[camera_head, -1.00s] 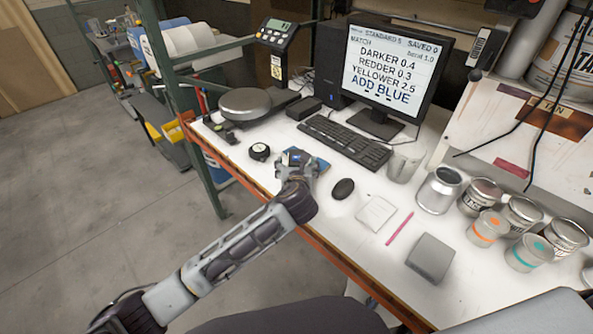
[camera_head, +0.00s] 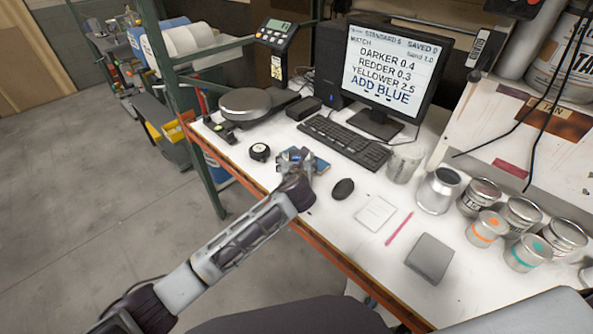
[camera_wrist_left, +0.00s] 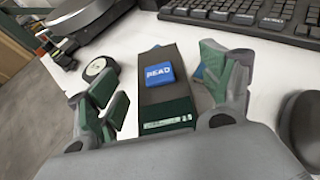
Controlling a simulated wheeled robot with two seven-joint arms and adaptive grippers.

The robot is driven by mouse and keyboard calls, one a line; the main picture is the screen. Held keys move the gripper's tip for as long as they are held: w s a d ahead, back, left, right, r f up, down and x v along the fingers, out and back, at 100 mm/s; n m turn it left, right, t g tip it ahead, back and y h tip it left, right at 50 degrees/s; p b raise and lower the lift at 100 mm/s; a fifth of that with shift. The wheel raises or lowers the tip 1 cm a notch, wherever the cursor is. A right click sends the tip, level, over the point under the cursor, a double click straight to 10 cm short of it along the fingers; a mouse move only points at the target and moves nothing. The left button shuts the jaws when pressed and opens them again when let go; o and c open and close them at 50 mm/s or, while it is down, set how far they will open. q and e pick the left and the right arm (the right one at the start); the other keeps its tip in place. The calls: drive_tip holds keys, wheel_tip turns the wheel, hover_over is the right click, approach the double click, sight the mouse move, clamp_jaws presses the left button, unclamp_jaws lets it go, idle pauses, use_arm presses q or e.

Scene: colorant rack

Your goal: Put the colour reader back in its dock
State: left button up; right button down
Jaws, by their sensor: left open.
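The colour reader (camera_wrist_left: 150,101) is a dark slab with a blue READ button and a green end with a small label. In the left wrist view it sits between the spread fingers of my left gripper (camera_wrist_left: 160,75). The fingers are open, one on each side of it. In the head view my left gripper (camera_head: 295,160) is low over the table's left part and hides most of the reader. A small black box (camera_head: 303,108) between the scale and keyboard may be the dock; I cannot tell for sure. My right gripper is not in view.
A round scale (camera_head: 247,103) and a small black round item (camera_head: 260,151) lie to the left. The keyboard (camera_head: 344,143) is behind, the mouse (camera_head: 343,188) to the right. A blue item (camera_head: 321,165) lies beside the gripper. Several cans stand at right.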

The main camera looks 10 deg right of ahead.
use_arm(q)
drive_tip(key=shift+w, duration=0.15)
drive_tip(key=shift+f, duration=0.1)
drive_tip(key=shift+c, duration=0.3)
drive_tip(key=c, duration=1.7)
drive_tip(key=shift+r, duration=5.15)
